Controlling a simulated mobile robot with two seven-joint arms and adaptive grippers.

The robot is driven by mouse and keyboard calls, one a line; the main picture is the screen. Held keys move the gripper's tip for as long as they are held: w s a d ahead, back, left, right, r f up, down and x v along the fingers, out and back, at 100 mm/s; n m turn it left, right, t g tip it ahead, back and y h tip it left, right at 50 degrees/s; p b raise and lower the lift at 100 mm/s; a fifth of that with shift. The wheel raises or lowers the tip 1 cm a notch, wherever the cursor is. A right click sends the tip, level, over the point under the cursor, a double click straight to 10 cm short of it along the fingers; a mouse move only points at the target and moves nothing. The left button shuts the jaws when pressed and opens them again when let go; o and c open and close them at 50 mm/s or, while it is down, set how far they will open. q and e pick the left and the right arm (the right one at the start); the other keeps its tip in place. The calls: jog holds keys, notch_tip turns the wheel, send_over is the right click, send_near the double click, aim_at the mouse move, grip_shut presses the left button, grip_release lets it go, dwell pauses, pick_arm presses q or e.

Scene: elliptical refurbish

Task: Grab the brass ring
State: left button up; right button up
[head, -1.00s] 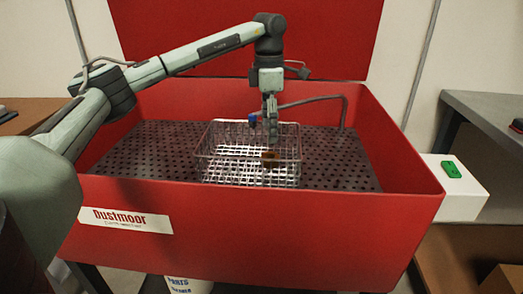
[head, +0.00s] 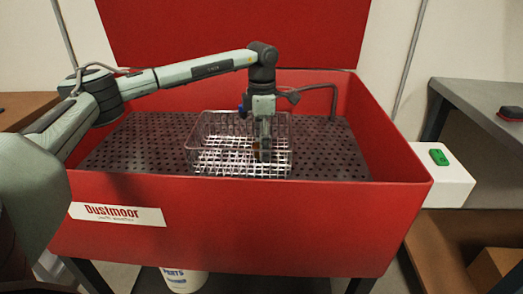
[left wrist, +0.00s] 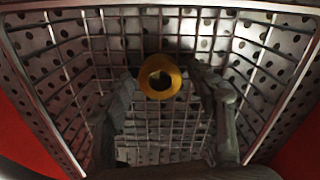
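The brass ring (left wrist: 160,77) is a short yellow cylinder with a dark hole, inside the wire basket (left wrist: 275,45) in the left wrist view. My left gripper (left wrist: 165,92) is open, with one finger on each side of the ring and a gap to both. In the head view the left gripper (head: 262,150) points down into the basket (head: 215,160). There the ring is mostly hidden behind the fingers, with only a brownish patch showing. My right gripper is not in view.
The basket stands on a perforated dark tray (head: 130,145) inside a red parts washer (head: 270,225) with a raised lid. A bent grey spout (head: 334,100) rises behind the basket. A white box with a green switch (head: 438,157) is on the right side.

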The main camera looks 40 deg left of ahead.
pick_arm(q)
jog(key=c, duration=1.1)
jog(key=shift+r, duration=0.1)
jog(key=shift+c, duration=0.2)
